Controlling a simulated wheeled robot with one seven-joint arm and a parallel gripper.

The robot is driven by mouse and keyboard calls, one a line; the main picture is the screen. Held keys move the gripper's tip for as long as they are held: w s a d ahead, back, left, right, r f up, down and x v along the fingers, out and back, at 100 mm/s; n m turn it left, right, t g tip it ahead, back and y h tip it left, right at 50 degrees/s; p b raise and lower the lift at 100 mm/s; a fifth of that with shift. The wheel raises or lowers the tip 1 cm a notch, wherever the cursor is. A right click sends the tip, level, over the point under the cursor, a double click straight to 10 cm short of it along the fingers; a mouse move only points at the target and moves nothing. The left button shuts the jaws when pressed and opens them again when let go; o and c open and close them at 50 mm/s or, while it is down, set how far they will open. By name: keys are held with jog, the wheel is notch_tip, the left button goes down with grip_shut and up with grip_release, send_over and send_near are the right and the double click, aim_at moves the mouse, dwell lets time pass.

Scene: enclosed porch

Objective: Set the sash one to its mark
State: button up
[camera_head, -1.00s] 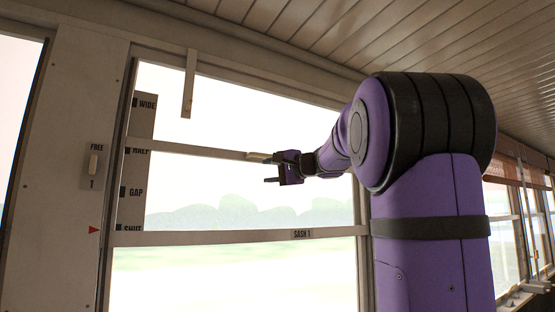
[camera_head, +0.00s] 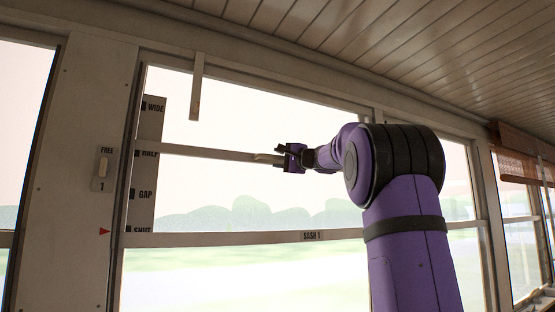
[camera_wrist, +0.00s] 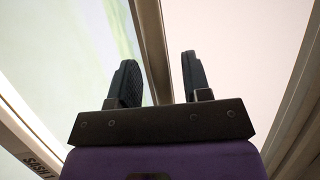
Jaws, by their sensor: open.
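Sash 1 (camera_head: 313,236) is a window sash with its label on the lower rail, which lines up about with SHUT on the scale strip (camera_head: 147,190). The strip reads WIDE, HALF, GAP and SHUT from top down. A red pointer (camera_head: 104,231) sits on the post beside SHUT. The upper rail (camera_head: 205,152) is near HALF and carries a small pale handle (camera_head: 266,157). My gripper (camera_head: 280,157) is open at the handle's right end. In the wrist view my gripper (camera_wrist: 157,75) has a rail (camera_wrist: 152,40) showing between its fingers; contact cannot be told.
A switch plate (camera_head: 103,168) marked FREE and 1 is on the left post. A short bar (camera_head: 197,86) hangs at the top of the window. A reddish-brown blind (camera_head: 520,150) and more windows are at the right. The plank ceiling is above.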

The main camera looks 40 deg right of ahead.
jog(key=shift+w+a+r, duration=0.1)
jog(key=shift+w, duration=0.5)
grip_shut()
send_near(267, 222)
jog(key=x, duration=0.5)
jog(key=shift+w, duration=0.25)
grip_release()
jog(key=v, duration=1)
jog(key=shift+s, duration=0.4)
